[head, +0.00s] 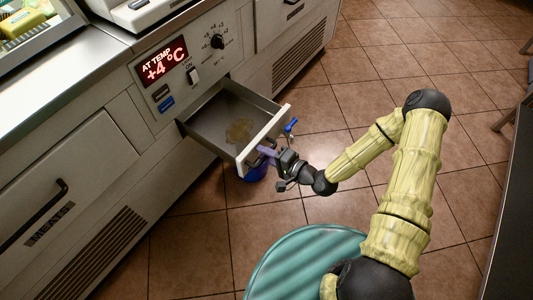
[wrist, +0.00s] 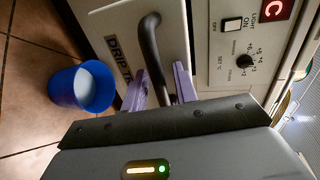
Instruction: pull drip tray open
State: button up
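The drip tray (head: 207,118) is a grey metal drawer that stands pulled out of the counter front, with a brownish puddle (head: 239,131) on its floor. Its pale front panel, lettered "DRIP T…", shows in the wrist view (wrist: 120,24) with a dark curved bar handle (wrist: 149,38). My gripper (head: 266,152) is at the tray's front. In the wrist view its two purple fingers (wrist: 160,78) stand apart on either side of the handle. A gap shows between the handle and the right finger. The lower end of the handle is hidden by my gripper body.
A blue bucket (wrist: 84,88) stands on the tiled floor below the tray, partly hidden in the head view. A blue-handled tap (head: 291,126) sits by the tray front. A control panel (head: 190,62) is above. A teal round surface (head: 305,262) is in the foreground.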

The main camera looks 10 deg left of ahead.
jog(key=p+v, duration=0.3)
jog(key=v, duration=1.4)
jog(key=shift+d+p, duration=0.15)
jog(key=shift+p, duration=0.15)
jog(key=shift+s, duration=0.1)
